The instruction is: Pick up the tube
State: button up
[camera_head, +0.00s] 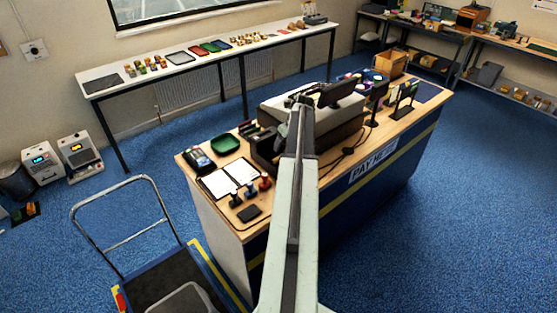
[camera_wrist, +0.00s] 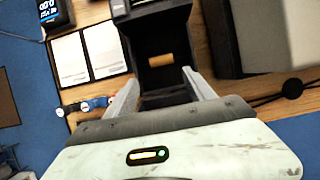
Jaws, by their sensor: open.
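A small tan tube (camera_wrist: 161,60) lies crosswise inside an open black box-like device (camera_wrist: 152,35) on the counter in the wrist view. My gripper (camera_wrist: 160,76) is open and empty, its two grey fingers spread to either side of the device's near part, with the tube beyond and between the tips. The tube does not touch the fingers as far as I can see. In the head view my gripper (camera_head: 299,103) is over the counter near the black device (camera_head: 264,150), and the tube cannot be made out there.
The wooden counter (camera_head: 225,215) bears an open white book (camera_head: 229,178), a card terminal (camera_head: 198,158), a green tray (camera_head: 225,144), stamps (camera_head: 264,181) and a large till (camera_head: 335,125). A trolley (camera_head: 165,285) stands at front left. Blue floor (camera_head: 440,200) is free at right.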

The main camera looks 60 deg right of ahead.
jog(key=b, duration=0.6)
send_over(278, 158)
jog(key=s+a, duration=0.1)
jog(key=s, duration=0.1)
jog(key=f, duration=0.6)
jog(key=shift+s+a+f, duration=0.1)
jog(key=shift+s+f, duration=0.05)
jog(key=shift+s, duration=0.05)
jog(key=shift+w+f, duration=0.1)
jog(key=b+x, duration=0.4)
jog(key=x, duration=0.1)
jog(key=shift+f+b, duration=0.1)
jog(key=shift+b, duration=0.2)
jog(key=c, duration=1.1)
